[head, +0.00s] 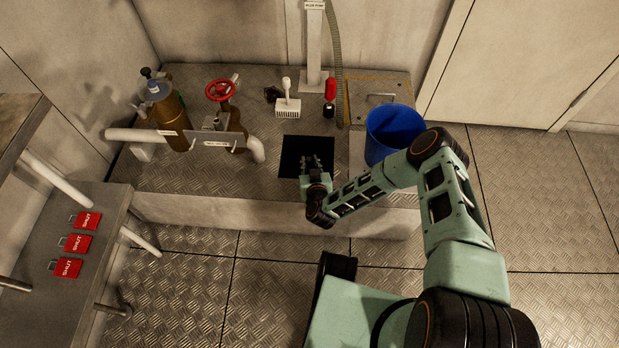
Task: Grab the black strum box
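My gripper (312,163) points down over a square black opening (291,158) in the raised metal platform. Its fingers look apart, and no object shows clearly between them. The inside of the opening is too dark to tell whether a black strum box is in it. I cannot tell whether this dark object is the strum box. My gripper is well in front of both and apart from them.
A blue bucket (393,130) stands right of the opening, close behind my arm. A white post (314,45), a hanging hose (337,60) and a red-and-black item (330,95) stand behind. Pipes, a red valve wheel (220,90) and a brown cylinder (170,112) are left.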

